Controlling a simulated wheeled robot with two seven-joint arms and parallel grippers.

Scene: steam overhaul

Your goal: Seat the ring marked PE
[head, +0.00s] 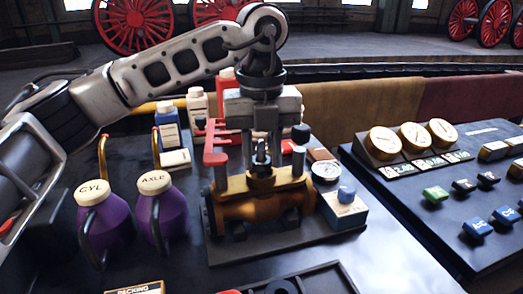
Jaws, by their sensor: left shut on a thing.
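My left gripper (262,150) points straight down over the brass valve body (260,196), its fingers on either side of a dark upright spindle (261,158). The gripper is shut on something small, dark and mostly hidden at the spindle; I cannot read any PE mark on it. A dark ring (281,287) lies in the black tray (331,277) at the bottom edge, cut off by the frame. My right gripper is not in view.
Two purple oil cans, CYL (103,222) and AXLE (163,212), stand left of the valve. Bottles (198,108) stand behind it. A control panel (440,200) is further right.

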